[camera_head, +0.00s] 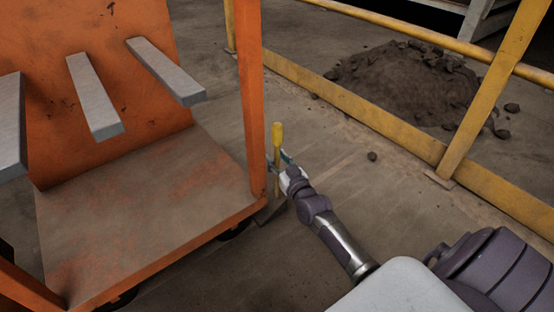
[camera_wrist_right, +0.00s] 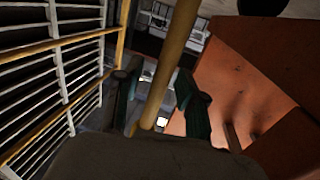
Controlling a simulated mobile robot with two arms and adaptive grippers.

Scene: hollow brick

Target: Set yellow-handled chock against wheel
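The yellow-handled chock's upright handle (camera_head: 277,142) stands beside the orange cart's near right post in the head view. The chock's dark body (camera_head: 270,211) shows low by the cart's right corner, partly hidden. A dark cart wheel (camera_head: 235,231) shows under the deck edge; whether the chock touches it I cannot tell. My right gripper (camera_head: 281,163) is at the handle. In the right wrist view the handle (camera_wrist_right: 171,62) passes between the spread green fingers of my right gripper (camera_wrist_right: 157,91), with a gap visible on the left side. My left gripper is not in view.
The orange cart (camera_head: 130,215) with grey shelf arms (camera_head: 95,97) fills the left. Its post (camera_head: 251,100) stands close to my right gripper. A yellow railing (camera_head: 350,104) runs behind, with a dirt pile (camera_head: 405,82) beyond. Floor right of the gripper is mostly clear.

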